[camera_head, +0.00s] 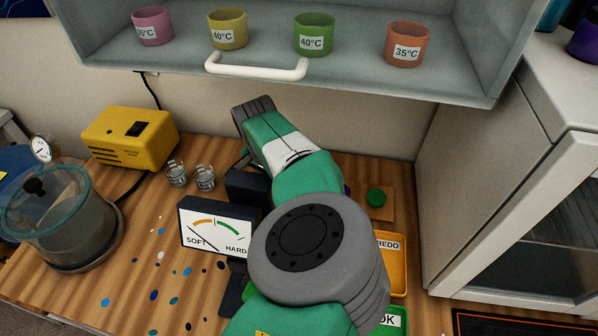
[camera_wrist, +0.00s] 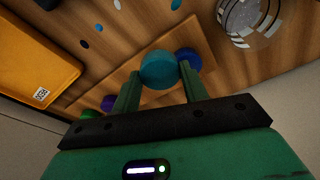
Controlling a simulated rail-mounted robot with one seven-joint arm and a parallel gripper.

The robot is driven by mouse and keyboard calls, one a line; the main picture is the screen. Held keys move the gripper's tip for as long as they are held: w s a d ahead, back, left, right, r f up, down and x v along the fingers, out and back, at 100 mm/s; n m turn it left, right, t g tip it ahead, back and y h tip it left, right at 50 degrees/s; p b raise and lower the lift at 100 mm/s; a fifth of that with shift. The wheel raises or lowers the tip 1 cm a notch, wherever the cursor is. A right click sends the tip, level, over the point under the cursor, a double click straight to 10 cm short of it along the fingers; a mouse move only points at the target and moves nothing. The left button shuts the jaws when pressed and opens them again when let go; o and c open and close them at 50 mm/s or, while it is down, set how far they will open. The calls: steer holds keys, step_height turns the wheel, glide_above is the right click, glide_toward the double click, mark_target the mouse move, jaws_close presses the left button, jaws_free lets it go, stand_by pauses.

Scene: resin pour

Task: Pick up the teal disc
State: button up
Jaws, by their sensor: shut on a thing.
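In the wrist view the teal disc (camera_wrist: 160,70) is between the two green fingers of my gripper (camera_wrist: 158,78), which are shut on it. The disc is in front of a wooden board (camera_wrist: 128,82); I cannot tell how far it is from the board. A blue disc (camera_wrist: 188,58) is close beside it on the right. A purple disc (camera_wrist: 107,102) and a green disc (camera_wrist: 88,115) are to the left. In the head view the green disc (camera_head: 376,197) shows on the board, while my arm hides the teal disc and my gripper.
A SOFT/HARD meter (camera_head: 217,227) stands left of my arm. An orange REDO tray (camera_head: 392,262) and a green OK tray (camera_head: 394,320) are to the right. Two glass jars (camera_head: 205,178), a yellow box (camera_head: 130,138) and a glass-lidded pot (camera_head: 66,225) are left. A shelf (camera_head: 380,78) with cups hangs above.

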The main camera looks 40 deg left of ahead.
steer(key=s+a, duration=0.1)
steer(key=s, duration=0.1)
steer(key=s+a, duration=0.1)
steer(key=s, duration=0.1)
steer(key=s+a, duration=0.1)
steer(key=s, duration=0.2)
steer(key=shift+s+a+r, duration=0.1)
steer(key=shift+a+r, duration=0.15)
steer(key=shift+r, duration=0.1)
